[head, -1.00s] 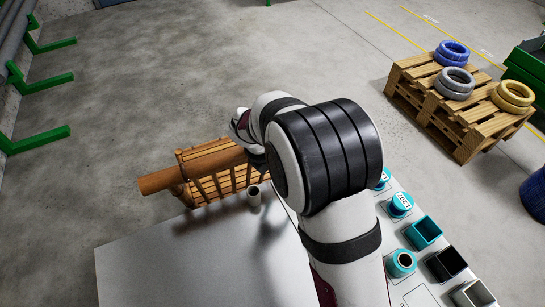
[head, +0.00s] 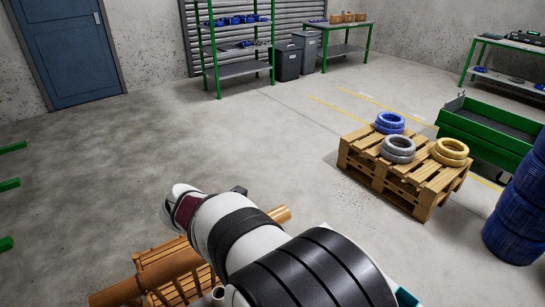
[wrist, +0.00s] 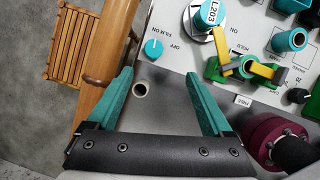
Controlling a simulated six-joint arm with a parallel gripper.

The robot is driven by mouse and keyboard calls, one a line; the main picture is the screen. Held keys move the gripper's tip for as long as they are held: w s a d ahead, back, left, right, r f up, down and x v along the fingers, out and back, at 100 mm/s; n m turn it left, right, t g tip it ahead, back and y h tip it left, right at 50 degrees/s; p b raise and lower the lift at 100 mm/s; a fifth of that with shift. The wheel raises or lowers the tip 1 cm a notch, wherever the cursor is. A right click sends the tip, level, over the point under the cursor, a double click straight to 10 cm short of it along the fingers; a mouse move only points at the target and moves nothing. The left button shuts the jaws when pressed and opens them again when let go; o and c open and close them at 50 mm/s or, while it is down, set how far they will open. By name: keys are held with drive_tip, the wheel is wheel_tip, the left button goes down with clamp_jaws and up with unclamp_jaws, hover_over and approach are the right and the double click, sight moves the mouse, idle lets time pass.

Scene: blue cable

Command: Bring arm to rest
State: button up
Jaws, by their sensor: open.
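My gripper (wrist: 160,73) shows in the wrist view with its two teal fingers wide apart and nothing between them. It hangs over the grey surface of a control panel (wrist: 222,55) and near a wooden rail (wrist: 103,50). A round hole or short tube end (wrist: 140,89) shows between the fingers. In the head view my white and black arm reaches up from the bottom, and I cannot make out the fingers there.
The panel holds a teal knob (wrist: 153,48), a round L203 tag (wrist: 210,14) and green and yellow parts (wrist: 229,68). Blue coils (head: 510,222) are stacked at the right. The floor (head: 230,140) beyond my arm is clear.

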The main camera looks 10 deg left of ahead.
drive_tip(key=s+d+r+m+g, duration=0.1)
drive_tip(key=s+d+r+m, duration=0.15)
drive_tip(key=d+m, duration=0.35)
drive_tip(key=s+d+r+m+g, duration=0.1)
drive_tip(key=s+d+r+m, duration=0.15)
drive_tip(key=d+m, duration=0.4)
drive_tip(key=s+d+m+g+y, duration=0.1)
drive_tip(key=s+d+m, duration=0.3)
drive_tip(key=s+m, duration=0.5)
drive_tip(key=s+d+m+g+y, duration=0.1)
drive_tip(key=s+d+m+y, duration=0.1)
drive_tip(key=s+m, duration=0.7)
drive_tip(key=d+m, duration=0.1)
drive_tip(key=m, duration=0.3)
drive_tip(key=shift+s+d+f+m+y, duration=0.2)
drive_tip(key=shift+d+f+m+y, duration=0.15)
drive_tip(key=shift+y, duration=0.05)
